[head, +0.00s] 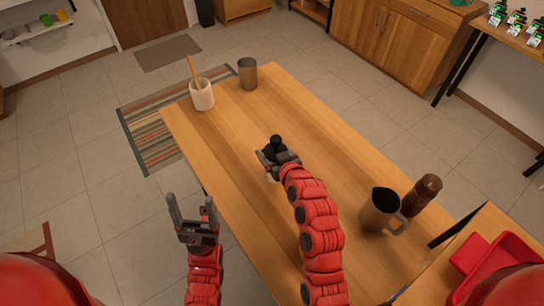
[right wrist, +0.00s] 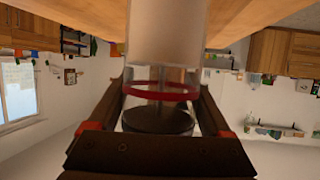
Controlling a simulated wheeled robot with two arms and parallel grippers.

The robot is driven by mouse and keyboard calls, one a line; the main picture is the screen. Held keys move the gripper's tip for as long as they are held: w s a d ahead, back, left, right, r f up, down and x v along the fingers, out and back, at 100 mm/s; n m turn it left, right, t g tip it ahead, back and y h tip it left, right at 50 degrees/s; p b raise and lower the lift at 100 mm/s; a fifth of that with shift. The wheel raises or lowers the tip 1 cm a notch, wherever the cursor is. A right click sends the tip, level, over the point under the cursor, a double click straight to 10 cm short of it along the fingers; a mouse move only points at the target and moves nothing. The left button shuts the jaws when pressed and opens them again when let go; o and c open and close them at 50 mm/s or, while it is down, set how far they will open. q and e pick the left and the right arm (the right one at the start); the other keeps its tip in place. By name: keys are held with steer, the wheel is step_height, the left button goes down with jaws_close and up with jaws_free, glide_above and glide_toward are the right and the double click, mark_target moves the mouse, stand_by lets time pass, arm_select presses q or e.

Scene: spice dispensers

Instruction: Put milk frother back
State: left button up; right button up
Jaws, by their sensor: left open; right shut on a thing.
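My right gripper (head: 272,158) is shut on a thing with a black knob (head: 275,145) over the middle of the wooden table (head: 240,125). In the right wrist view, the held thing has a pale cylinder (right wrist: 165,35), a clear part with a rod inside, a red ring and a black end. I take it to be the milk frother. Most of its body is hidden under the gripper in the head view, so I cannot tell whether it touches the table. My left gripper (head: 190,212) is open and empty, beyond the table's left edge.
A white cup (head: 203,97) with a wooden stick and a grey tumbler (head: 247,74) stand at the far end. A grey-brown pitcher (head: 381,211) and a brown bottle (head: 421,196) stand at the right. A red tray (head: 500,260) is at lower right. The table between is mostly clear.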

step_height(320, 180, down, 3)
steer(key=shift+f+p, duration=0.1)
steer(key=shift+p, duration=0.6)
steer(key=shift+f, duration=0.1)
steer(key=shift+f, duration=0.15)
steer(key=o, duration=1.5)
